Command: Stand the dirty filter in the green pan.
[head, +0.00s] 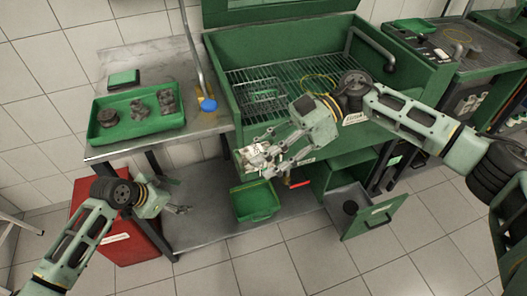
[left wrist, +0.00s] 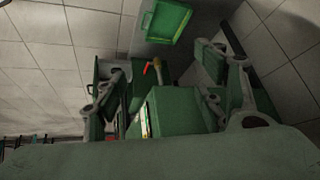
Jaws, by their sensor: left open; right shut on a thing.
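My right gripper (head: 266,158) is shut on a small pale grey thing (head: 256,154), probably the dirty filter; its shape is partly hidden by the fingers. It is held in front of the green wash basin. The green pan (head: 255,215) is below it in the picture, low down near the metal shelf, and looks empty. The pan also shows at the top of the left wrist view (left wrist: 168,20).
The green wash basin (head: 225,75) has a grate and a wire basket (head: 262,97). A green tray (head: 100,137) with several dark parts sits on the metal table. The red cabinet (head: 135,245) stands at lower left. An open drawer (head: 385,212) juts out at right.

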